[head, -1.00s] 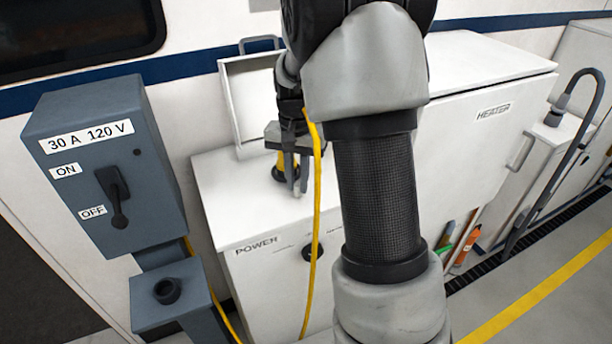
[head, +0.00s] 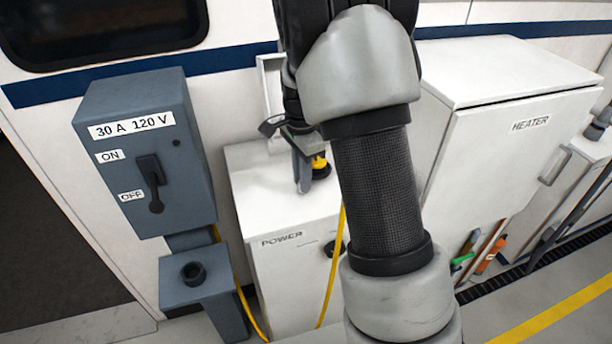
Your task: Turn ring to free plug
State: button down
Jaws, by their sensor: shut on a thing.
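My gripper (head: 304,172) is shut at the yellow plug (head: 319,162), above the white POWER cabinet (head: 275,195). A black ring-like part (head: 321,173) shows just below the yellow part. My fingers hide much of the plug, so I cannot tell whether they grip its ring or its body. I also cannot tell whether the plug is seated. The yellow cable (head: 330,280) hangs down the cabinet front, and its upper part is hidden behind my arm.
The grey 30 A 120 V switch box (head: 170,215) is at left, its black lever (head: 152,183) pointing down beside OFF. A grey post with a round socket (head: 192,272) stands below. A white HEATER cabinet (head: 515,110) is at right. Open floor (head: 540,300) lies at front right.

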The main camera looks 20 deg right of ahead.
jog(key=shift+w, duration=0.1)
dwell(0.4)
jog(key=c, duration=1.6)
grip_release()
jog(key=shift+c, duration=0.2)
notch_tip(320, 180, up, 18)
jog(key=shift+f, duration=0.2)
